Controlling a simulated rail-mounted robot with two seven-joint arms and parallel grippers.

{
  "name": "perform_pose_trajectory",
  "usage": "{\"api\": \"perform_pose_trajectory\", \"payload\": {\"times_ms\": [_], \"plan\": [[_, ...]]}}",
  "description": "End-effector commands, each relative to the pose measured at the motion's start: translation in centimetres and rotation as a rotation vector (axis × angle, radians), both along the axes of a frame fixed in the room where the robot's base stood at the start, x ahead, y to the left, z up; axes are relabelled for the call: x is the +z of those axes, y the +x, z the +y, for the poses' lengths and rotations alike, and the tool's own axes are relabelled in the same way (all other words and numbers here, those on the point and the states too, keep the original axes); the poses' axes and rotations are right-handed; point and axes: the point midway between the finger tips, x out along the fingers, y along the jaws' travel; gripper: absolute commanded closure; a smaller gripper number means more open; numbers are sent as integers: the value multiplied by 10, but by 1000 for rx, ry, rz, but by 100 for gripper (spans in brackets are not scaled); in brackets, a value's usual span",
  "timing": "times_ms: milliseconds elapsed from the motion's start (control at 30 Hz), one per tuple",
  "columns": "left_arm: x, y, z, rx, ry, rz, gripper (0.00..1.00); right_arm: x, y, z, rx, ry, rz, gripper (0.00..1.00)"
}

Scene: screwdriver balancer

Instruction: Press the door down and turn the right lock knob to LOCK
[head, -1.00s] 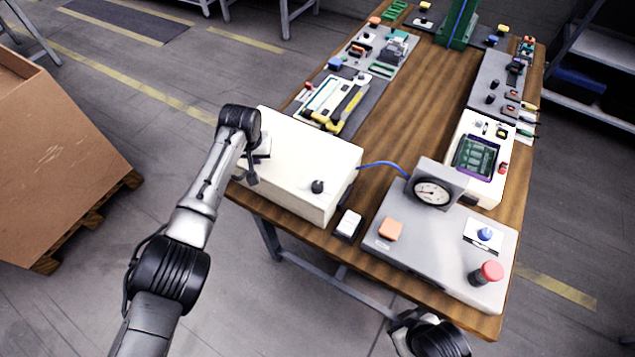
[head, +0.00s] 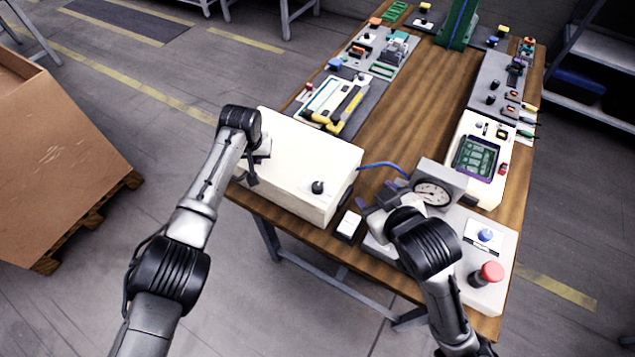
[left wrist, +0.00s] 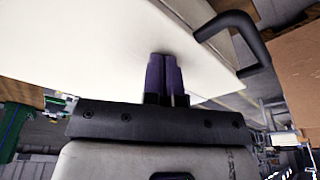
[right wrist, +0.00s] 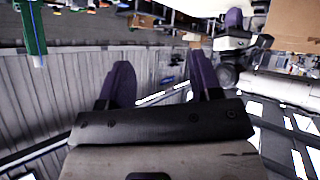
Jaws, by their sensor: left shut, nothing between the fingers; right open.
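The cream box with the door (head: 295,150) sits at the table's front left. A black knob (head: 318,187) shows on its right part, clear of both grippers; I cannot read its setting. My left gripper (head: 262,148) is over the box's left side, mostly hidden by its arm. In the left wrist view, its shut, empty fingers (left wrist: 167,60) reach up to the cream surface (left wrist: 110,45), seemingly touching it, with a black handle (left wrist: 235,35) to their right. My right gripper (head: 377,198) is open and empty, right of the box and above the grey gauge panel.
The panel has a dial gauge (head: 432,193), a blue knob (head: 485,236) and a red button (head: 491,273). A small white-topped block (head: 349,225) lies between box and panel. A blue cable (head: 385,164) runs behind. The table's middle (head: 400,110) is clear.

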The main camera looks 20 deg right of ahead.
Motion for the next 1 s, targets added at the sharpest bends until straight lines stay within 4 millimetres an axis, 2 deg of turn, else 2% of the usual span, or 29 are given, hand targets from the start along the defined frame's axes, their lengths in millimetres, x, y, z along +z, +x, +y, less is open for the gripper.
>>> {"api": "perform_pose_trajectory", "payload": {"times_ms": [33,300,500,600,733,833,933,1000], "plan": [[-3,-1,1,1,2,4,100,21,13,5,16,-16,-50,42],[-3,-1,1,1,2,4,100,108,63,40,125,-109,-217,42],[-3,-1,1,1,3,3,100,159,92,71,225,-205,-270,42],[-3,-1,1,1,3,3,100,177,106,86,277,-265,-261,42],[-3,-1,1,1,3,3,100,188,123,101,346,-364,-210,42],[-3,-1,1,1,2,2,100,186,136,107,403,-455,-138,42],[-3,-1,1,1,3,3,100,168,151,109,479,-563,-16,42],[-3,-1,1,1,3,3,100,143,158,107,547,-631,98,42]]}}
